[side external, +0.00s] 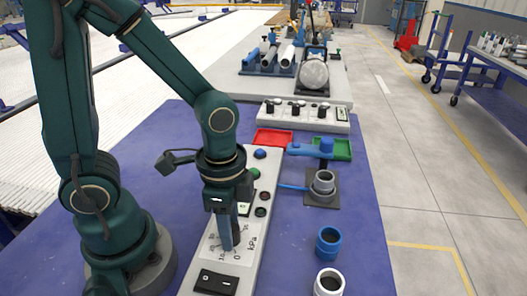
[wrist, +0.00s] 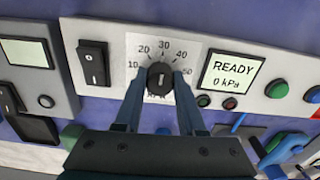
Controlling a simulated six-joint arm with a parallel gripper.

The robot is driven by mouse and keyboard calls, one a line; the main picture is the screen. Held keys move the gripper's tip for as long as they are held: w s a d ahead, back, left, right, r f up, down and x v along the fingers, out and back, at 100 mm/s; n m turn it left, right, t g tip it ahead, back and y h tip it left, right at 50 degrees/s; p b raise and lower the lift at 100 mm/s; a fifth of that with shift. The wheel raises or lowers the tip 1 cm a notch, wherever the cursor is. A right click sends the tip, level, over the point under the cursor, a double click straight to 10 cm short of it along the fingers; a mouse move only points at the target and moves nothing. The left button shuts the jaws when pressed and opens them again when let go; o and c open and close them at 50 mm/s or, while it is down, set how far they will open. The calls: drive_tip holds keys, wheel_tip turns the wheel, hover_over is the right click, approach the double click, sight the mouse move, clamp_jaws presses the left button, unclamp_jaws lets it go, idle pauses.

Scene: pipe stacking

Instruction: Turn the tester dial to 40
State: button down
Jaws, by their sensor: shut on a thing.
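The tester dial (wrist: 160,76) is a black round knob on a white scale plate marked 10 to 50. My gripper (wrist: 159,82) has one blue finger on each side of the knob and is shut on it. A light mark shows on the knob, but I cannot tell which number it points to. In the side view my gripper (side external: 227,246) points down over the scale plate (side external: 243,258), hiding the knob. The tester display (wrist: 233,74) reads READY and 0 kPa.
A black rocker switch (wrist: 93,62) is beside the scale. Green (wrist: 276,89) and blue buttons are past the display. In the side view, a blue ring (side external: 328,243), a white ring (side external: 329,283) and a clamp fixture (side external: 322,187) stand right of the tester, with red and green trays behind.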

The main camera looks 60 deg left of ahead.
drive_tip(key=m, duration=0.3)
drive_tip(key=shift+m, duration=2.3)
drive_tip(key=c, duration=0.5)
unclamp_jaws()
drive_tip(key=shift+r, duration=2.55)
